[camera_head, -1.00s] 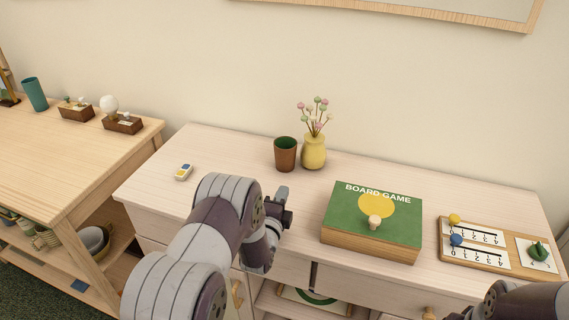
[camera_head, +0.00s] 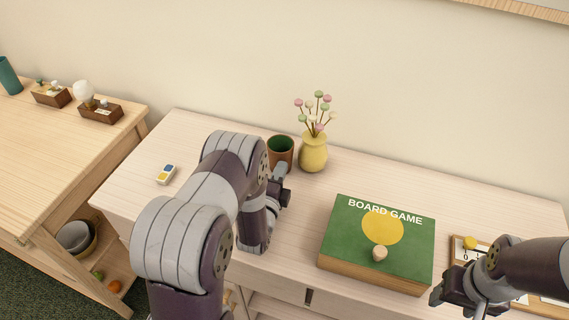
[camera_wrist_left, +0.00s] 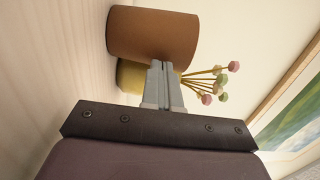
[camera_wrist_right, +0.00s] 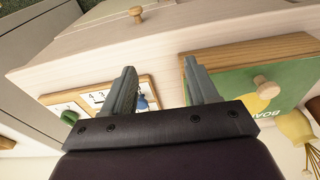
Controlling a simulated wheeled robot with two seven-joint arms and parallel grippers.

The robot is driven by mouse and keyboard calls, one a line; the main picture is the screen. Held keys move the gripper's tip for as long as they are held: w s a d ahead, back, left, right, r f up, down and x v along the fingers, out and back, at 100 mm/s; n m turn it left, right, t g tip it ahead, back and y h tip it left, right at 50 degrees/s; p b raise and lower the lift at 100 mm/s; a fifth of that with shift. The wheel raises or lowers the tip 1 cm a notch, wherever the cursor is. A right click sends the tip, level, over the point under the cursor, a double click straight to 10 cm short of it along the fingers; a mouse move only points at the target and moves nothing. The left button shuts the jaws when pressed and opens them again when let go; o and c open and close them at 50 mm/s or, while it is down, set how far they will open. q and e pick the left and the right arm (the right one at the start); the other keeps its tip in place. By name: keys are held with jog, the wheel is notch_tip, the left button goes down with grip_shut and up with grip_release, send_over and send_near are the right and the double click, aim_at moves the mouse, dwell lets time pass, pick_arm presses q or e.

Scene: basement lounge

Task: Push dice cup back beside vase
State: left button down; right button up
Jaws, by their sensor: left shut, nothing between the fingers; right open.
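The brown dice cup (camera_head: 281,149) with a green inside stands upright on the cabinet top, just left of the yellow vase (camera_head: 313,154) with its flower stems. My left gripper (camera_head: 281,170) is shut and empty, at the front of the cup. In the left wrist view its closed fingertips (camera_wrist_left: 162,68) overlap the cup's lower edge (camera_wrist_left: 152,35); I cannot tell whether they touch. The vase (camera_wrist_left: 132,76) is partly hidden behind the fingers there. My right gripper (camera_head: 462,304) is open and empty at the cabinet's right front; it also shows in the right wrist view (camera_wrist_right: 160,75).
A green board game box (camera_head: 352,231) with a wooden knob lies right of the vase. A score board (camera_head: 459,249) is partly hidden by my right arm. A small blue-and-yellow tile (camera_head: 166,175) lies at the left. The cabinet top between tile and cup is clear.

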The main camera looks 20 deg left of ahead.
aim_at(280, 147)
pick_arm(q)
jog(key=shift+w+a, duration=0.1)
jog(key=shift+w+d+r, duration=0.1)
jog(key=shift+d, duration=0.1)
pick_arm(e)
jog(key=shift+w+d, duration=0.1)
jog(key=shift+w, duration=0.2)
pick_arm(q)
jog(key=shift+a, duration=0.25)
jog(key=w+a+b, duration=0.1)
jog(key=w+a, duration=0.1)
jog(key=w+a+b, duration=0.1)
jog(key=a, duration=0.1)
jog(key=shift+w+a+b, duration=0.3)
jog(key=shift+w+b, duration=0.05)
jog(key=shift+w, duration=0.05)
pick_arm(e)
notch_tip(280, 147, down, 3)
jog(key=shift+r, duration=0.2)
pick_arm(q)
jog(key=shift+w+a, duration=0.2)
jog(key=shift+a, duration=0.05)
pick_arm(e)
jog(key=shift+f, duration=0.1)
